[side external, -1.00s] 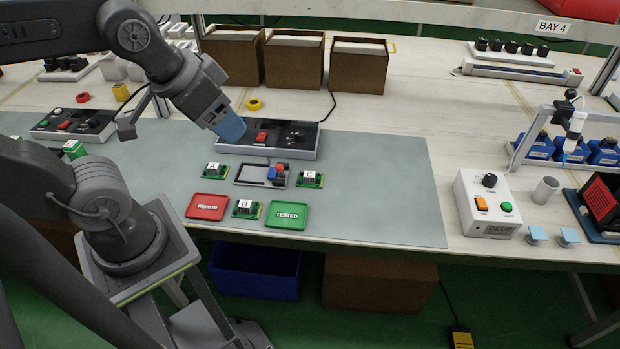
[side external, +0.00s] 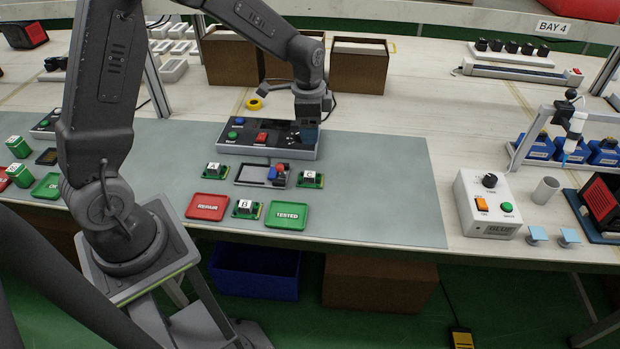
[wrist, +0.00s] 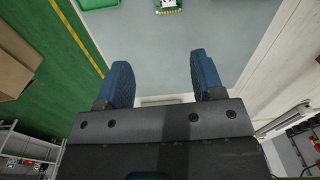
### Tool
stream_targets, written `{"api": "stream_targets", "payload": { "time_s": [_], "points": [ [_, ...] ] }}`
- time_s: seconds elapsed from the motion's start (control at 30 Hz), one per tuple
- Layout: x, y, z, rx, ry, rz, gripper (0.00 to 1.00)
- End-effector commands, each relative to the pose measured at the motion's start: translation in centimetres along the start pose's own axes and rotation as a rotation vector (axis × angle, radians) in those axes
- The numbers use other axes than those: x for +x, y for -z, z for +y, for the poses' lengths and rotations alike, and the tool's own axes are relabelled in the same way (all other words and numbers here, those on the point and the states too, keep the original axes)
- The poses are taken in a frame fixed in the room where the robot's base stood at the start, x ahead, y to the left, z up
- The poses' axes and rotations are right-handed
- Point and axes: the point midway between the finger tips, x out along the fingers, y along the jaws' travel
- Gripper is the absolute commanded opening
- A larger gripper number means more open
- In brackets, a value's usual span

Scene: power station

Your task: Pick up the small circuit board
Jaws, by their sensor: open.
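Three small green circuit boards with white lettered blocks lie on the grey mat in the side view: board A (side external: 215,171), board B (side external: 246,209) and board C (side external: 310,178). My gripper (side external: 311,133) points down, with its blue fingers over the right end of the black control box, behind board C. It is clear of the boards. In the wrist view my gripper (wrist: 162,82) is open and empty. One green board (wrist: 167,6) is partly cut off at the top edge there; its letter cannot be read.
The control box (side external: 268,149) stands behind the boards. A small fixture (side external: 250,174) with blue and red parts sits between boards A and C. A red REPAIR tray (side external: 207,207) and a green TESTED tray (side external: 287,216) lie in front. The mat's right part is clear.

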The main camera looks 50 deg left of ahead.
Motion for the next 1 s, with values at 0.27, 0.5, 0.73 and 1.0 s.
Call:
{"api": "stream_targets", "payload": {
  "time_s": [0.27, 0.5, 0.73, 1.0],
  "points": [
    [4.4, 0.2, -1.5, 0.079, -0.041, -0.031, 0.62],
    [8.6, 0.0, -1.3, 0.080, -0.043, -0.034, 0.62],
    [12.0, -0.1, -1.2, 0.079, -0.041, -0.032, 0.62],
    [14.2, -0.3, -1.4, 0.078, -0.041, -0.032, 0.62]
  ]
}}
